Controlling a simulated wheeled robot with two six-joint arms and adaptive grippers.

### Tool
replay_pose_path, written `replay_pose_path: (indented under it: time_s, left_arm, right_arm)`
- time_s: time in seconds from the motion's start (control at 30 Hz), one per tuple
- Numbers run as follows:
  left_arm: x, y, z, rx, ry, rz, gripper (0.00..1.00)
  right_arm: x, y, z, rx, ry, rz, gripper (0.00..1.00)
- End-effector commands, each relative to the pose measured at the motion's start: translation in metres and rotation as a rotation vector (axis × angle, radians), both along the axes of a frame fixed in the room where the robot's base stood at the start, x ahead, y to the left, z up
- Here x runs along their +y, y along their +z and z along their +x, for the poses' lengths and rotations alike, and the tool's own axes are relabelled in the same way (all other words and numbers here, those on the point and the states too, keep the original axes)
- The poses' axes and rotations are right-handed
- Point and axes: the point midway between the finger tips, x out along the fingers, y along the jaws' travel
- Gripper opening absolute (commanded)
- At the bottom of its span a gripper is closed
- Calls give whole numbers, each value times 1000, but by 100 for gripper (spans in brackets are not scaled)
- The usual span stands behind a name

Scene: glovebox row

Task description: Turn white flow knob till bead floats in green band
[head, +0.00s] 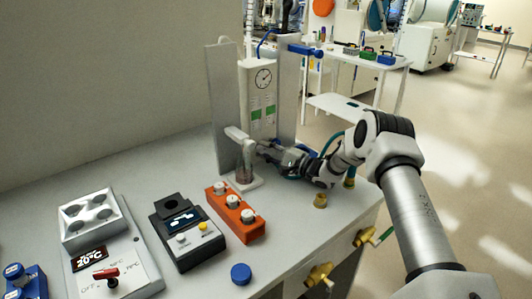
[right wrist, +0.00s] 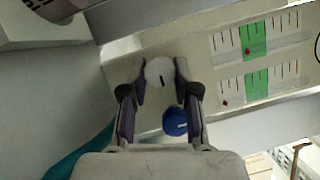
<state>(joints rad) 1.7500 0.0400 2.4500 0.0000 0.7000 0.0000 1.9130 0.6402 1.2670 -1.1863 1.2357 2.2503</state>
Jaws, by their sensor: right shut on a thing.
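The white flow knob (right wrist: 160,72), with a dark line on its face, sits between the fingertips of my right gripper (right wrist: 161,80), which is shut on it. In the head view my right gripper (head: 262,149) reaches the lower front of the flow panel (head: 257,78); the knob is hidden there. In the right wrist view the upper flow scale (right wrist: 285,27) lines up with the white knob. Its red bead (right wrist: 247,51) shows within the green band (right wrist: 257,38), near the band's left end. My left gripper is out of view.
A blue knob (right wrist: 175,121) sits beside the white one. The lower scale (right wrist: 287,83) has its red bead (right wrist: 224,103) left of its green band. A round gauge (head: 263,78) is above. An orange block (head: 235,215) and a black device (head: 187,236) stand on the bench.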

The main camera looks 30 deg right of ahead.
Motion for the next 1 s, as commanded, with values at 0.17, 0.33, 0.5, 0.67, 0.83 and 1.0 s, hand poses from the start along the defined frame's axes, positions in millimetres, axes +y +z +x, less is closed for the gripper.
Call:
replay_pose_path:
  time_s: [0.17,0.33,0.5,0.67,0.83,1.0]
  left_arm:
    - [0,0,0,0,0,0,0]
    - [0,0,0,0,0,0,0]
    - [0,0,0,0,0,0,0]
    - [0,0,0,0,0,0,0]
    - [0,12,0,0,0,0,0]
    - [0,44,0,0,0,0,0]
  right_arm:
    - [1,2,1,-2,3,5,0]
    - [1,2,1,-2,2,4,0]
    - [1,2,1,-2,1,3,41]
    - [0,1,1,-1,1,4,41]
    - [0,6,0,-5,0,-68,41]
    - [0,15,0,-27,1,-348,41]
